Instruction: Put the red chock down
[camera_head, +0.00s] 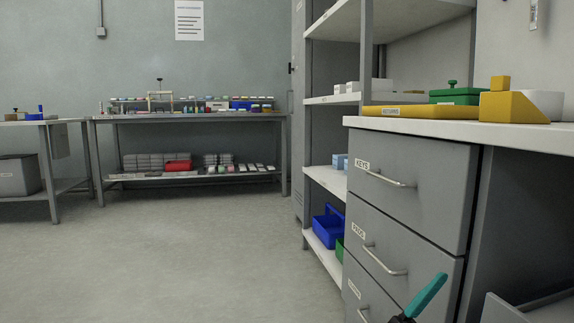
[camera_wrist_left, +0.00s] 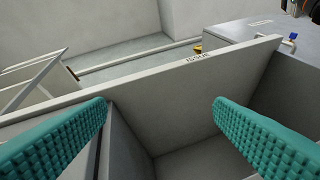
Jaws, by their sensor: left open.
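No red chock can be made out in either view. My left gripper (camera_wrist_left: 161,103) is open in the left wrist view, its two teal ribbed fingers wide apart with nothing between them. It is over a grey open-topped container (camera_wrist_left: 195,155) with a wall dividing it. The far wall of the container bears a small label that may read ISSUE. In the head view one teal finger (camera_head: 428,295) shows at the lower right, in front of the drawers; which gripper it belongs to is not certain. My right gripper is not clearly seen.
A grey drawer unit (camera_head: 412,190) stands at right. On its top are a yellow tray (camera_head: 420,112), a green box (camera_head: 455,96) and a yellow wedge (camera_head: 513,107). A shelf with a blue bin (camera_head: 328,226) stands beside it. A far bench holds a red bin (camera_head: 178,166). The left floor is clear.

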